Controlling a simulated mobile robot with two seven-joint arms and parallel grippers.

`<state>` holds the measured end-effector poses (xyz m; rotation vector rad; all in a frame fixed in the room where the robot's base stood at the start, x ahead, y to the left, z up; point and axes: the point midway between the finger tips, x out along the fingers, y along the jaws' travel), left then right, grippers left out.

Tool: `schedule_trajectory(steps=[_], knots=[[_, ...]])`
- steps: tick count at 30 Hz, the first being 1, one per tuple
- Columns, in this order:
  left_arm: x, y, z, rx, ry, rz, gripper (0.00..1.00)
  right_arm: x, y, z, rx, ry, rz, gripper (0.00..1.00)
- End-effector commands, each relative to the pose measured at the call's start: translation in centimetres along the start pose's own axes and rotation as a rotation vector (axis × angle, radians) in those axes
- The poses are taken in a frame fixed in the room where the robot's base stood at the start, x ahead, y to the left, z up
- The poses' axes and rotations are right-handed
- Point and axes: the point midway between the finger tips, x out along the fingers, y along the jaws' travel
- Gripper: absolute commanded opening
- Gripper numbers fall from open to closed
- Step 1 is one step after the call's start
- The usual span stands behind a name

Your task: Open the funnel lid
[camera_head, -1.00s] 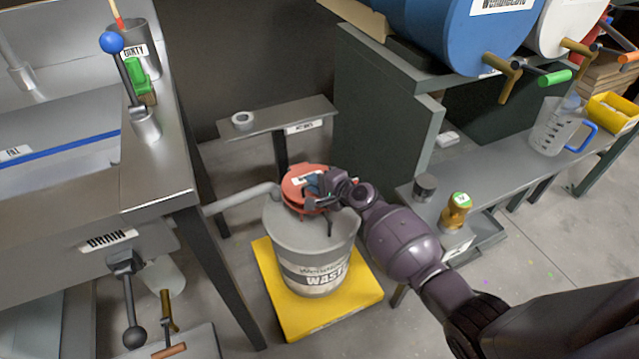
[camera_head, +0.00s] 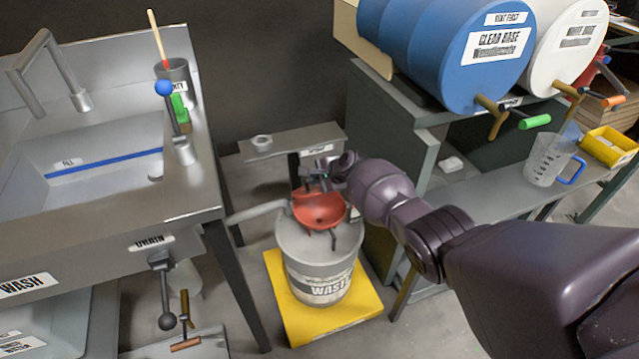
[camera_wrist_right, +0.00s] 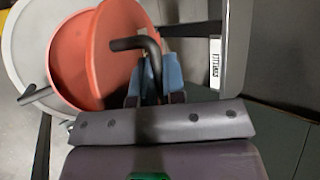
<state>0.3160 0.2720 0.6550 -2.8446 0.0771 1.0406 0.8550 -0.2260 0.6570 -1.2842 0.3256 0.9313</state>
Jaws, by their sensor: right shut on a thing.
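The red funnel (camera_head: 322,212) sits on the grey waste drum, with its bowl visible from above. Its red lid (camera_wrist_right: 122,30) is swung up and stands steeply tilted beside the funnel bowl (camera_wrist_right: 68,60) in the right wrist view. A black bent handle (camera_wrist_right: 128,43) sticks out from the lid's outer face. My right gripper (camera_head: 318,178) is at the raised lid, above the back of the funnel. In the wrist view, its blue-padded fingers (camera_wrist_right: 153,78) are shut on the handle. My left gripper is not in view.
The waste drum (camera_head: 300,252) stands on a yellow platform (camera_head: 345,321). A small shelf (camera_head: 300,139) is behind the funnel. The steel sink (camera_head: 205,195) is at left, and a dark green cabinet (camera_head: 390,160) at right. A blue barrel (camera_head: 430,50) lies above the cabinet.

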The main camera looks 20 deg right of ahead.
Motion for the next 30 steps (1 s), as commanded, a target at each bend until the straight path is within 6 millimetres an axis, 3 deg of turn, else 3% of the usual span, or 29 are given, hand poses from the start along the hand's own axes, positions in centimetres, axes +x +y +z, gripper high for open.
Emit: schedule_trajectory(steps=[23,24,27,28,30], knots=[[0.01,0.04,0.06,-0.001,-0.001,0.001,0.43,0.15,-0.80,-0.09,0.024,0.002,0.055,0.00],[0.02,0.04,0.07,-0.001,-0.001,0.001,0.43,0.15,-0.80,-0.09,0.024,0.002,0.055,0.15],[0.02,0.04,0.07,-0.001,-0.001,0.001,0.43,0.15,-0.79,-0.09,0.023,0.002,0.055,0.31],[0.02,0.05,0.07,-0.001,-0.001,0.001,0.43,0.15,-0.79,-0.09,0.023,0.002,0.055,0.35],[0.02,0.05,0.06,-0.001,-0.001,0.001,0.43,0.15,-0.80,-0.08,0.023,0.002,0.055,0.35]])
